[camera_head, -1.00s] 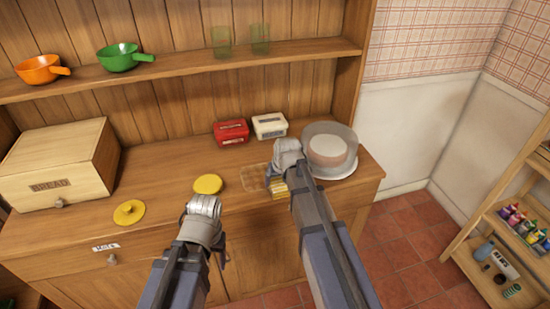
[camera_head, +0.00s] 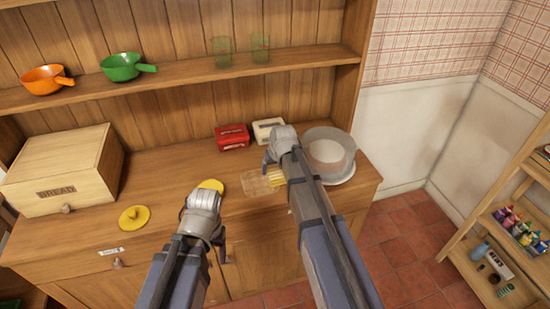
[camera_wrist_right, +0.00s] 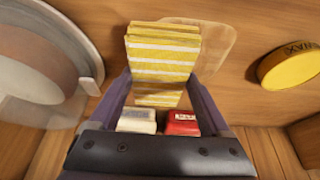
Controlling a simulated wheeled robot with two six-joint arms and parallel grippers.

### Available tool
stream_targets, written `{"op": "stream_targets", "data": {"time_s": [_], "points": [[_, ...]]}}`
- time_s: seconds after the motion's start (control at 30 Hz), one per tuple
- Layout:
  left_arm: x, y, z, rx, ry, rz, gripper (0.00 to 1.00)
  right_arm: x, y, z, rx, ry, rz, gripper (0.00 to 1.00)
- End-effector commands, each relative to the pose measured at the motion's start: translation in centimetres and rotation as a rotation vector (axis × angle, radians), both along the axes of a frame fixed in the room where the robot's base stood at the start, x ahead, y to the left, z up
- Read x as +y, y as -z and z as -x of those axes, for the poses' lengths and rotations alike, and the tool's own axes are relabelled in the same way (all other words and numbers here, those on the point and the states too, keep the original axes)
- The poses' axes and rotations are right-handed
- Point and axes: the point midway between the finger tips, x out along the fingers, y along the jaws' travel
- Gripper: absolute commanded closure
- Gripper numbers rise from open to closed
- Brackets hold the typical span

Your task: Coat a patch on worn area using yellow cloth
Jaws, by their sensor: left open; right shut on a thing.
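The worn area (camera_head: 256,184) is a pale patch on the wooden counter top; it also shows in the right wrist view (camera_wrist_right: 217,44). My right gripper (camera_head: 268,164) is shut on the yellow cloth (camera_head: 277,177), a folded cloth with white stripes. In the right wrist view the cloth (camera_wrist_right: 163,58) lies over part of the patch; whether it presses on the wood I cannot tell. A yellow wax tin (camera_head: 210,185) stands left of the patch, partly hidden by my left arm; its side reads WAX in the wrist view (camera_wrist_right: 293,66). My left gripper (camera_head: 223,248) is open and empty at the counter's front.
A domed cake stand (camera_head: 329,155) is close to my right gripper. A red box (camera_head: 232,136) and a white box (camera_head: 268,130) stand behind the patch. A yellow lid (camera_head: 134,218) and a bread box (camera_head: 63,169) are at left. Counter between lid and tin is clear.

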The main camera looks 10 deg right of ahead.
Motion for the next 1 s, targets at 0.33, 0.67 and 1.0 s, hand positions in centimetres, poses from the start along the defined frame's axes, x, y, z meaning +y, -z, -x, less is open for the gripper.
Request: {"op": "stream_targets", "data": {"time_s": [0.33,0.67,1.0], "points": [[0.0,-2.5,0.0,0.000,0.000,0.000,0.35,0.1,-2.5,0.0,0.000,0.000,0.000,0.63],[0.0,-2.4,0.0,0.000,0.000,0.000,0.35,0.1,-2.4,0.0,0.000,0.000,0.000,0.63],[0.0,-2.4,0.0,0.000,0.000,0.000,0.35,0.1,-2.4,0.0,0.000,0.000,0.000,0.63]]}}
